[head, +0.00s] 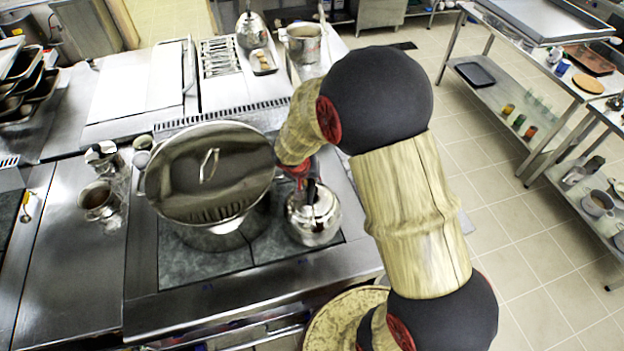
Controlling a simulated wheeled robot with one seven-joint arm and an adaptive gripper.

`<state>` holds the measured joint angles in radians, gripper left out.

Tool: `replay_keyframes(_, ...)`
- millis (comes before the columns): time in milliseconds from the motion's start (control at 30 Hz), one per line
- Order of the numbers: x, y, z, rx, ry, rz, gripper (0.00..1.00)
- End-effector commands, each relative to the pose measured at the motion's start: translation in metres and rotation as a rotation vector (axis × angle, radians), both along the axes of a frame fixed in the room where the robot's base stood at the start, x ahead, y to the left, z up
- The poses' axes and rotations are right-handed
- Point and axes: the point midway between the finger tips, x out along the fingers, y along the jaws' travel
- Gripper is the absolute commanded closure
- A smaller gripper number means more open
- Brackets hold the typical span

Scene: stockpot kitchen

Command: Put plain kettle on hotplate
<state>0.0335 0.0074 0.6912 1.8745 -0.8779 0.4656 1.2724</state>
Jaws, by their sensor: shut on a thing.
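The plain kettle (312,218) is a small shiny metal kettle at the right side of the dark hotplate (205,268). It looks upright, over or on the right part of the plate. I cannot tell whether its base touches the surface. My gripper (309,185) comes down from above and is shut on the kettle's dark top handle. My wrist and arm hide part of the gripper and the area behind it. A large stockpot (225,228) with a shiny lid (208,172) stands on the plate just left of the kettle.
A metal cup (98,202) and small containers stand left of the stockpot. Another pot (303,44), a second kettle (250,30) and a small tray (262,63) are at the back. The hotplate's front strip is clear. Steel shelving (540,70) stands across the floor at right.

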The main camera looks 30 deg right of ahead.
Motion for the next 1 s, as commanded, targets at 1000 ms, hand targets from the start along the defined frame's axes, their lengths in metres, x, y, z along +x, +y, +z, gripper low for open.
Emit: replay_keyframes(1000,0.0028,-0.0002,-0.0052,-0.001,-0.007,-0.001,1.00)
